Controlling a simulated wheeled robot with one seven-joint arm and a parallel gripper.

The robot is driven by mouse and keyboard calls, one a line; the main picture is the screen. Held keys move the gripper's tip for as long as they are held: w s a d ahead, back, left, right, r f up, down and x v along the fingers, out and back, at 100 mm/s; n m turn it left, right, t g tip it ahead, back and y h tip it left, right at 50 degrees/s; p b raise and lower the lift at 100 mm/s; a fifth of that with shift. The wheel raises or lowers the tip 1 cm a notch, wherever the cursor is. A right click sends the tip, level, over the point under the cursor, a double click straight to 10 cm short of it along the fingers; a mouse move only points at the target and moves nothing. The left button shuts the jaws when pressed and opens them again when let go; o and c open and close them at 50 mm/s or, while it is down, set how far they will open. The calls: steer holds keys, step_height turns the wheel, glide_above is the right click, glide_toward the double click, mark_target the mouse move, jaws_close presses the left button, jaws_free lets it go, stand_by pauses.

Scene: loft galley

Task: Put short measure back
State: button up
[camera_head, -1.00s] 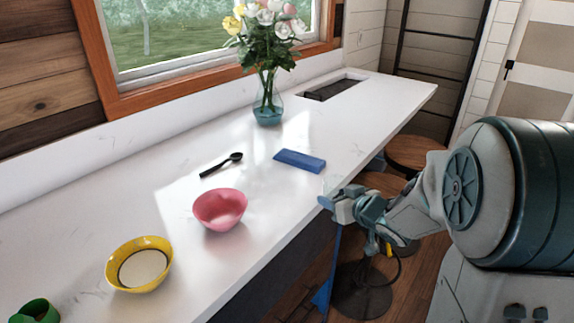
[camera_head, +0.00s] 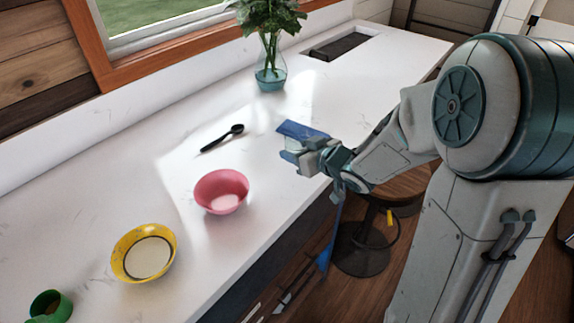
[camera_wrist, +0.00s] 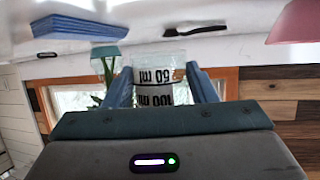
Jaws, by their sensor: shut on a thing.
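The short measure (camera_wrist: 155,88), a clear cup with black 50 ml and 100 ml marks, sits between the two blue fingers of my gripper (camera_wrist: 161,88) in the wrist view. That view is upside down, with the counter at the top. In the head view my gripper (camera_head: 289,150) is over the counter's front edge, just in front of the blue slab (camera_head: 298,131). The measure is too clear and small to make out there. My gripper is shut on it.
A pink bowl (camera_head: 221,191), a yellow bowl (camera_head: 144,252), a green cup (camera_head: 50,306) and a black spoon (camera_head: 222,138) lie on the white counter. A glass vase of flowers (camera_head: 270,78) stands farther back. A stool (camera_head: 400,187) is below the front edge.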

mark_target(288, 172)
steer(key=a+f, duration=0.1)
steer(key=w+a, duration=0.1)
steer(key=shift+w+a+f, duration=0.1)
steer(key=shift+a+f, duration=0.25)
steer(key=shift+f, duration=2)
steer(key=shift+f, duration=0.15)
steer(key=o, duration=1)
steer(key=shift+o, duration=0.2)
